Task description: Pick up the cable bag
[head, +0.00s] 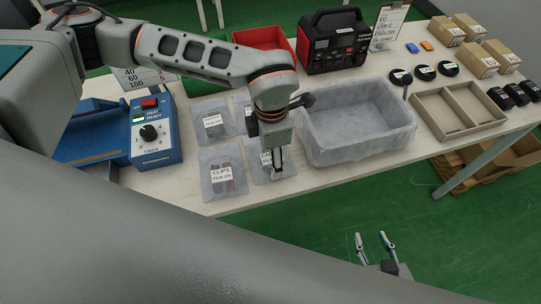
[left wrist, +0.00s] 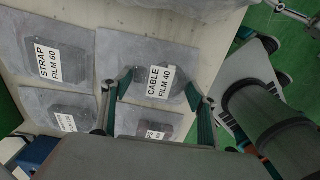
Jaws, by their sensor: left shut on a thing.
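The cable bag (left wrist: 185,57) is a grey film bag with a dark bundle inside and a white label reading CABLE FILM 40. In the head view the cable bag (head: 288,168) is near the table's front edge, partly hidden by my left arm. My left gripper (head: 278,174) points down at it. In the left wrist view my left gripper (left wrist: 160,82) has its fingers on either side of the labelled bundle, shut on it. The bag appears to be at table level; I cannot tell any lift. My right gripper (head: 374,238) is open and empty, in front of the table over the green floor.
A clips bag (head: 222,183) lies just left, with other bags behind; the left wrist view shows a strap bag (left wrist: 62,42). A grey lined bin (head: 318,145) stands close on the right. A blue sealer (head: 155,140) is at left, a divided tray (head: 440,118) at right.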

